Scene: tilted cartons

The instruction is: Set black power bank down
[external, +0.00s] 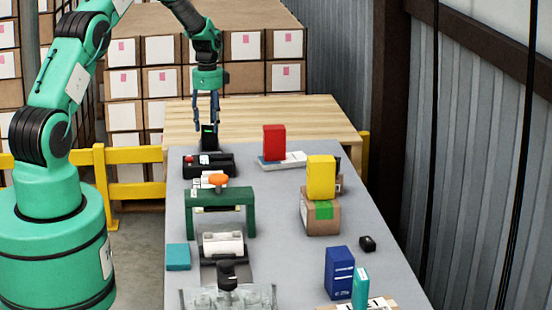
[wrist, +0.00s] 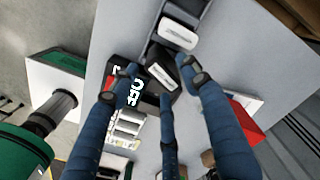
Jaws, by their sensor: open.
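A dark upright block, which looks like the black power bank (external: 209,138), stands at the far left of the grey table, at the back of a black case (external: 209,168). Whether it rests on the case or just behind it is hard to tell. In the wrist view the power bank (wrist: 164,73) shows a pale label and sits tilted beside the black case with white lettering (wrist: 132,92). My gripper (external: 207,122) points down over the block with its blue fingers spread. In the wrist view my gripper's fingertips (wrist: 162,85) are apart around the block, contact unclear.
A red box (external: 274,141) stands on a flat white-grey item (external: 283,161) to the right. A yellow box (external: 321,176) stands on a carton (external: 321,218). A green frame (external: 220,198) and a blue box (external: 339,272) are nearer. The table's middle is clear.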

